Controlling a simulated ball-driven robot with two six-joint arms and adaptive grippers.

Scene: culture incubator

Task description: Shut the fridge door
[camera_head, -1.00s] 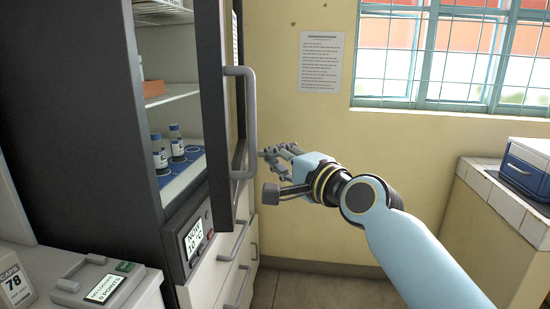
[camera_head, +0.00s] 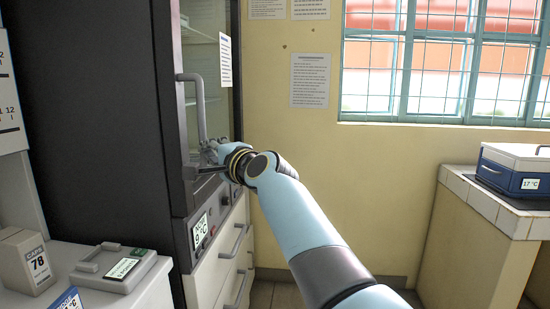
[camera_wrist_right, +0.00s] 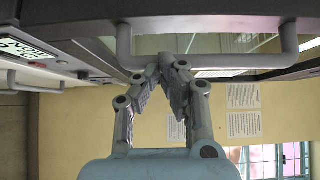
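The fridge door (camera_head: 235,110) is a dark-framed glass door with a grey vertical handle (camera_head: 200,105). In the head view it lies across the fridge front, close to the cabinet (camera_head: 110,130); I cannot tell whether a small gap is left. My right gripper (camera_head: 208,152) is at the lower end of the handle. In the right wrist view the fingers of my right gripper (camera_wrist_right: 166,62) come together at the tips, against or very near the handle bar (camera_wrist_right: 215,62). The bar does not visibly sit between them. My left gripper is not in view.
Drawers (camera_head: 235,262) and a temperature display (camera_head: 200,231) are below the door. A counter at left holds a grey device (camera_head: 112,268) and a small box (camera_head: 27,262). A blue-and-white cooler (camera_head: 515,170) stands on the tiled counter at right. The floor between is mostly hidden by my arm.

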